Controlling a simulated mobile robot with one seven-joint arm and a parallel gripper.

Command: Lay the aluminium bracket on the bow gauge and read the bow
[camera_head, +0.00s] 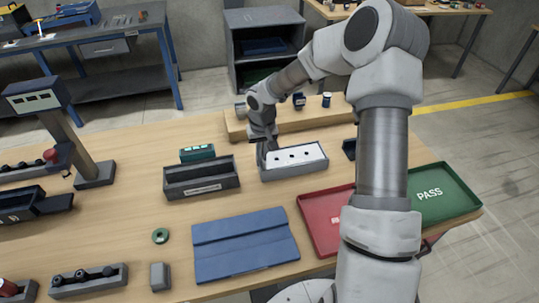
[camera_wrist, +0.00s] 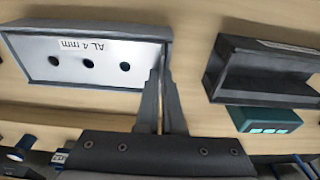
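The aluminium bracket (camera_wrist: 88,62) is a pale plate with a row of three dark holes and a label reading "AL 4 mm". It lies in a grey open bin (camera_head: 294,172), and the plate also shows in the head view (camera_head: 296,155). My gripper (camera_wrist: 162,62) points down at one end of this bin, its narrow fingers close together at the plate's edge and the bin wall. I cannot tell whether they pinch anything. No device is clearly marked as the bow gauge. A teal box (camera_head: 197,153) with pale display windows stands behind an empty dark bin (camera_head: 202,187).
A column device (camera_head: 35,98) with a display head stands at left. A blue folded mat (camera_head: 243,245), a red tray (camera_head: 322,222) and a green PASS tray (camera_head: 452,190) lie in front. Small blocks stand on a raised wooden shelf (camera_head: 238,125). Bare table lies around the green ring (camera_head: 160,236).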

